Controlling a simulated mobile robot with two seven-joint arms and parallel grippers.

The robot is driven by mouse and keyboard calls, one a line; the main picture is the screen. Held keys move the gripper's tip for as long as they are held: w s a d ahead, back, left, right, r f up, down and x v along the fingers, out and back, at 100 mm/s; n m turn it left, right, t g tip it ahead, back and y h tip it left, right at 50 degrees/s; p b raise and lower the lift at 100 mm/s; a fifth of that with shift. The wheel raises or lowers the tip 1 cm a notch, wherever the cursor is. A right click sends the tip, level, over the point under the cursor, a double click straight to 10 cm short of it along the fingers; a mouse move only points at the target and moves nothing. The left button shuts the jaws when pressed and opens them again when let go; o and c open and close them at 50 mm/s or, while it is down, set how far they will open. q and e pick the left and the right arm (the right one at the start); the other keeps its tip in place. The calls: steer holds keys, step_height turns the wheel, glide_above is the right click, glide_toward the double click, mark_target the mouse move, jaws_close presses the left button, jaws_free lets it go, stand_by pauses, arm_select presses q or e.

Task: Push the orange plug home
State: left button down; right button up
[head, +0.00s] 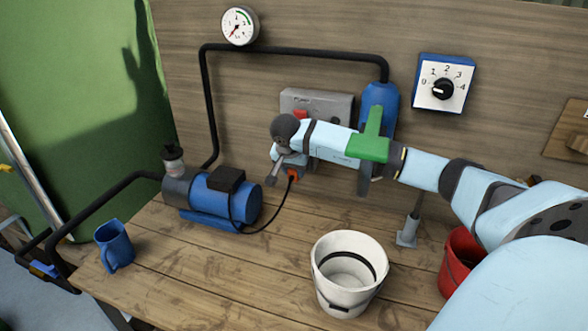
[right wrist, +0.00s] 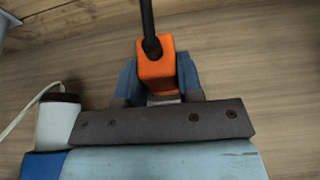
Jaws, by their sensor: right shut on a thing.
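The orange plug (head: 293,175) is between the fingers of my right gripper (head: 289,170), above the back of the workbench. In the right wrist view the plug (right wrist: 156,66) sits between two blue fingers of the gripper (right wrist: 160,85), which is shut on it. A black cable (head: 272,221) runs from the plug to the blue pump (head: 225,203). A grey box (head: 335,104) with a red part is on the wall behind my arm, partly covered by it. I see no clear socket opening, and cannot tell how far the plug is in. My left gripper is out of view.
A white bucket (head: 323,256), a red bucket (head: 452,275) and a blue mug (head: 115,246) stand on the wooden bench (head: 200,285). A blue cylinder (head: 378,95), black pipe (head: 300,52), gauge (head: 240,25) and dial (head: 443,88) are at the wall.

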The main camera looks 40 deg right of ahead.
steer(key=shift+w+d, duration=0.25)
steer(key=shift+d, duration=0.2)
stand_by(0.6)
stand_by(0.6)
steer(key=o, duration=1)
steer(key=shift+o, duration=0.2)
steer(key=shift+a+r, duration=0.1)
steer(key=shift+r, duration=0.1)
steer(key=s+a+b, duration=0.1)
steer(key=s+a, duration=0.4)
steer(key=a, duration=0.6)
steer(key=shift+s+r, duration=0.35)
steer(key=shift+s, duration=0.05)
